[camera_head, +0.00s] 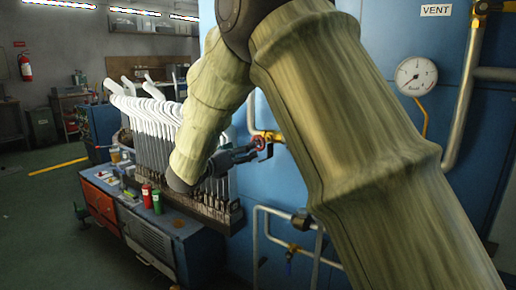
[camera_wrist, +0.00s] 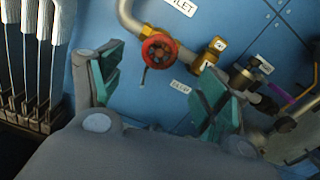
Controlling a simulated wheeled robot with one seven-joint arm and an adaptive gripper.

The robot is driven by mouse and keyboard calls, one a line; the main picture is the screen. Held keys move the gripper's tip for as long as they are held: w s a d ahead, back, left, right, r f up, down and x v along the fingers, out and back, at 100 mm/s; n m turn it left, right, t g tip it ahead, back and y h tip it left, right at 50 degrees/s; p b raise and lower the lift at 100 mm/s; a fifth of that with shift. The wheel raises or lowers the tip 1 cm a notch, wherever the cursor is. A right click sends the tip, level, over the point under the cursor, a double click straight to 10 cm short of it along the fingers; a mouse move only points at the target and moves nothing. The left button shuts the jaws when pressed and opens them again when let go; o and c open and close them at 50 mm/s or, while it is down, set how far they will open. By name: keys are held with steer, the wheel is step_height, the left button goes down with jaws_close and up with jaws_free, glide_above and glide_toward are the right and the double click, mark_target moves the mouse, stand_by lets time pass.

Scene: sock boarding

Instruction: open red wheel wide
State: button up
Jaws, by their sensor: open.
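The red wheel (camera_wrist: 160,50) is a small round handwheel on a pipe valve against the blue panel, seen in the wrist view at upper middle. It also shows in the head view (camera_head: 260,142), right at the tip of my gripper. My gripper (camera_wrist: 158,90) is open, with its two green-padded fingers spread apart and nothing between them. In the wrist view the wheel appears beyond the fingertips, between the two fingers and nearer the top. I cannot tell whether any finger touches it. My arm in a tan cover hides part of the panel in the head view.
A brass fitting (camera_wrist: 208,55) and other pipework with a purple-handled valve (camera_wrist: 282,108) lie right of the wheel. A rack of white sock forms (camera_head: 150,125) stands left. A pressure gauge (camera_head: 416,76) is at upper right.

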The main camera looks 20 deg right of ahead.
mark_target(257, 144)
steer(key=x, duration=1)
steer(key=c, duration=1)
